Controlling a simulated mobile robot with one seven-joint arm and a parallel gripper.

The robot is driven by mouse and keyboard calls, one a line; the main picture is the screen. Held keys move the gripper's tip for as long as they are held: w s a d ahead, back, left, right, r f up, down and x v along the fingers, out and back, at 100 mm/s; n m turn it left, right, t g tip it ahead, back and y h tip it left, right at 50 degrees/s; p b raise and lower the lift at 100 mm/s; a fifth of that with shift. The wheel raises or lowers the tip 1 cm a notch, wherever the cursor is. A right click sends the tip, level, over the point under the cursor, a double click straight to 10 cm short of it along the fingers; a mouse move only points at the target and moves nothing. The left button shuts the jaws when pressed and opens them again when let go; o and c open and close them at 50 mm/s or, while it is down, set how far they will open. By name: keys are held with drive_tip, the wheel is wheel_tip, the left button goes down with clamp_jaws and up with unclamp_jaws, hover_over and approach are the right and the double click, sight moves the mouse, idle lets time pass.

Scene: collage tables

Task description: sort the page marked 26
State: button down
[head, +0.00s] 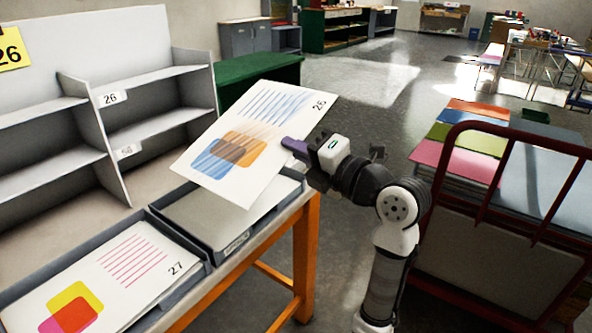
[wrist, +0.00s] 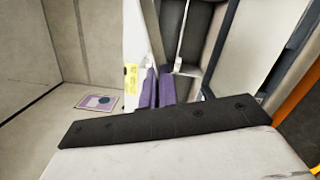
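The page marked 26 (head: 215,165) is a white sheet with blue lines and overlapping blue and orange shapes. It is held tilted in the air above the right grey tray (head: 285,200). My gripper (head: 290,148) has purple fingers that are shut on the page's right edge. In the wrist view, the purple fingers (wrist: 155,88) show close together, and the page's edge is hard to make out. A grey rack (head: 85,130) stands at the left with a label 26 (head: 111,98) on one shelf edge. A yellow sign 26 (head: 10,47) is at the upper left.
The left grey tray (head: 195,278) holds a page marked 27 (head: 130,262). The trays sit on an orange-legged table (head: 305,255). A cart with a dark red rail (head: 440,190) stands at the right. A page with a purple picture (wrist: 98,101) shows lower left in the wrist view.

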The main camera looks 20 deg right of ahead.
drive_tip(key=n+b, duration=0.2)
drive_tip(key=b, duration=0.1)
drive_tip(key=n+b, duration=0.1)
drive_tip(key=b, duration=0.3)
drive_tip(key=shift+f+n, duration=0.4)
drive_tip(key=shift+r+n+y+b, duration=0.25)
drive_tip(key=shift+n+y+b, duration=0.15)
drive_tip(key=shift+n+b, duration=0.2)
drive_tip(key=shift+r, duration=0.2)
drive_tip(key=shift+a, duration=0.1)
